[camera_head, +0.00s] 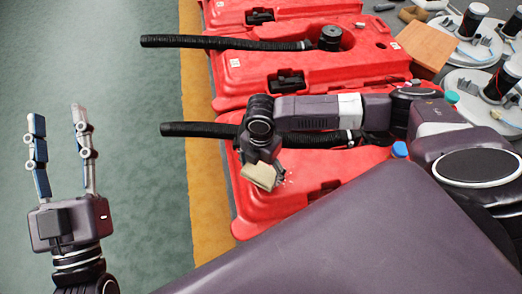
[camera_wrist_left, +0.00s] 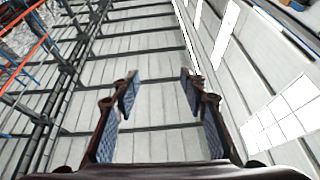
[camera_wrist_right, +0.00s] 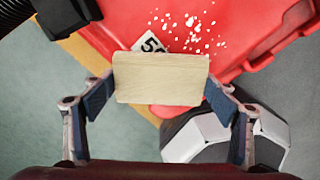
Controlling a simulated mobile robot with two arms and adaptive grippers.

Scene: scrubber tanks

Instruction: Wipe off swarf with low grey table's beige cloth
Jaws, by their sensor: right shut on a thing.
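My right gripper (camera_head: 262,168) is shut on a beige block-shaped cloth (camera_head: 260,177), above the nearest red tank (camera_head: 275,205). In the right wrist view the cloth (camera_wrist_right: 160,78) lies across between the fingertips of the right gripper (camera_wrist_right: 160,90). Pale swarf flecks (camera_wrist_right: 187,32) lie scattered on the red tank just beyond the cloth; a few also show beside the cloth in the head view. I cannot tell whether the cloth touches the tank. My left gripper (camera_head: 58,112) is open and empty over the green floor at the left, fingers pointing up.
More red tanks (camera_head: 300,65) with black hoses (camera_head: 225,42) stand in a row behind. A white number label (camera_wrist_right: 148,43) is near the swarf. Round grey parts (camera_head: 470,45) and a brown wooden block (camera_head: 428,45) lie at the upper right. The green floor (camera_head: 100,60) at left is clear.

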